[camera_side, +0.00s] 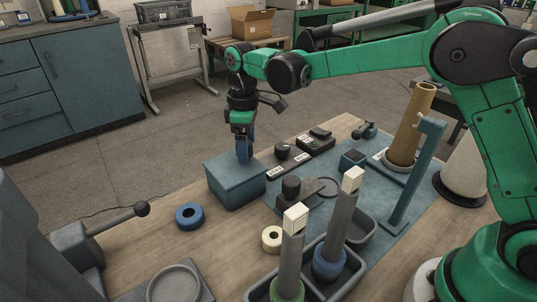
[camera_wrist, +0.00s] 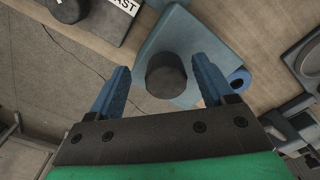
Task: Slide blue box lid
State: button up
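The blue box (camera_side: 232,190) stands on the wooden table with its flat blue lid (camera_side: 222,170) on top, closed as far as I can see. In the wrist view the lid (camera_wrist: 172,38) carries a dark round knob (camera_wrist: 166,76). My gripper (camera_side: 244,160) points down over the lid. In the wrist view my gripper (camera_wrist: 162,85) is open, with one blue finger on each side of the knob and a gap to both. The fingers hide the knob in the side view. I cannot tell whether the fingertips touch the lid.
A blue ring (camera_side: 189,216) and a cream ring (camera_side: 272,239) lie near the box. A lever (camera_side: 125,216) stands at left. A switch panel (camera_side: 301,149) lies behind and right. A grey tray (camera_side: 262,292) with upright spindles stands in front. Bare table lies left of the box.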

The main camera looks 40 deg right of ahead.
jog(key=shift+r, duration=2.85)
jog(key=shift+s+r, duration=0.1)
jog(key=s+d+m+t, duration=0.3)
jog(key=s+m, duration=0.1)
jog(key=s, duration=0.3)
jog(key=s+d+m+t, duration=0.4)
jog(key=s+m, duration=0.1)
jog(key=s, duration=0.3)
jog(key=shift+s+d+f, duration=0.15)
jog(key=shift+s+f, duration=0.15)
